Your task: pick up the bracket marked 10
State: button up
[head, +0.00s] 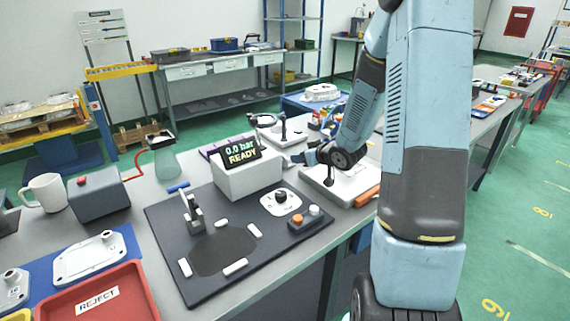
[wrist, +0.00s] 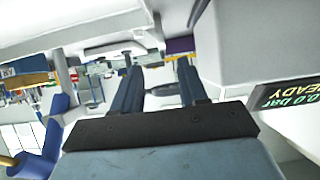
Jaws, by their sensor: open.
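No number 10 is readable on any part, so I cannot tell which is the bracket marked 10. A pale flat casting (head: 90,258) with a raised boss lies on a blue mat at the left. A second casting (head: 14,288) is partly cut off at the left edge. A small white plate-like part (head: 281,202) with a dark knob sits on the dark fixture board. My gripper (head: 304,157) is beside the display box, above the bench and far right of the castings. In the wrist view my gripper (wrist: 158,72) is open, with no part visibly held between its fingers.
The display box (head: 246,179) reads 0.0 bar READY. The dark board (head: 170,250) carries a clamp (head: 191,212) and a button box (head: 310,217). A red REJECT tray (head: 130,297) is at front left. A mug (head: 47,192) and grey box (head: 100,196) stand behind the castings.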

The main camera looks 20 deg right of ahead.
aim_at(286, 157)
jog(key=x, duration=0.4)
jog(key=shift+w+a+f, duration=0.1)
jog(key=shift+w+f, duration=0.1)
jog(key=shift+w, duration=0.1)
jog(key=shift+r+x, duration=0.1)
jog(key=shift+x, duration=1.2)
jog(key=shift+r+x, duration=0.15)
jog(key=shift+x, duration=1.2)
jog(key=shift+a, duration=0.15)
grip_shut()
